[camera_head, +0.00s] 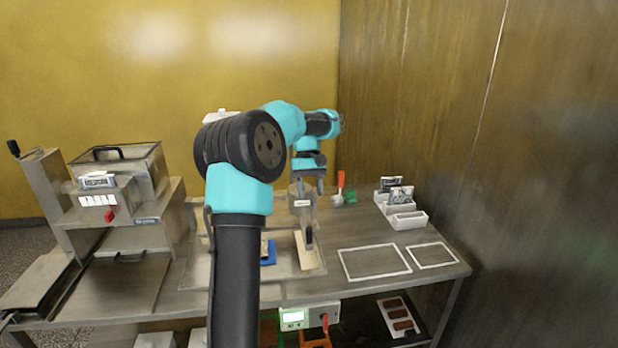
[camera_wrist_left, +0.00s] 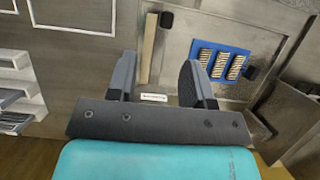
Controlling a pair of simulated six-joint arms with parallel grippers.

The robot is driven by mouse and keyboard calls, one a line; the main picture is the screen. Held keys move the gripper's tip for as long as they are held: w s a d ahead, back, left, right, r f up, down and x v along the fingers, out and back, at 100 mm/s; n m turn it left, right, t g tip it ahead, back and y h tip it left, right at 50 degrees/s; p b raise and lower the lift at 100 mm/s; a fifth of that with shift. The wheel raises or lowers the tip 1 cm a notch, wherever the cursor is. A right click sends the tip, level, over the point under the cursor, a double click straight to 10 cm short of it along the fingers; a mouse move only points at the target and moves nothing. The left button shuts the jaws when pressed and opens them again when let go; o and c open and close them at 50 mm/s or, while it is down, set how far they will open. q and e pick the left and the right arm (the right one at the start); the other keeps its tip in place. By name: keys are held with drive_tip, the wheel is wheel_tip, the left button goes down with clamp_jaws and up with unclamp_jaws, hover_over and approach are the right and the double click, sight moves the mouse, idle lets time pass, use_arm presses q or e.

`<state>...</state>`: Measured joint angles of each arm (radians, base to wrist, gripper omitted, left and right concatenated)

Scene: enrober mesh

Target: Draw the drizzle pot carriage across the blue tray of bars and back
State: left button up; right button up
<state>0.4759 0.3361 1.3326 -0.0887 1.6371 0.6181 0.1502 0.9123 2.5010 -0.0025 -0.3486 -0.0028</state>
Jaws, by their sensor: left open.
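My left gripper (camera_head: 309,182) points down over the back of the steel table, just above a grey metal pot (camera_head: 302,202) with a white label. In the left wrist view the gripper (camera_wrist_left: 160,72) has its fingers wide apart, with a white label (camera_wrist_left: 153,97) between them and nothing clamped. I cannot tell whether a finger touches the pot. The blue tray (camera_head: 271,253) is mostly hidden behind my left arm. In the left wrist view the blue tray (camera_wrist_left: 207,44) shows rows of brown bars. My right gripper is not in view.
A pale strip (camera_head: 304,262) lies beside the tray, with a black knob near it. A steel machine (camera_head: 120,215) stands at left. A red-handled tool (camera_head: 340,182) and white bins (camera_head: 409,221) are at the back right. Two white outlines mark clear table at right.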

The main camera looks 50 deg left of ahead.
use_arm(q)
drive_tip(key=shift+v, duration=1.9)
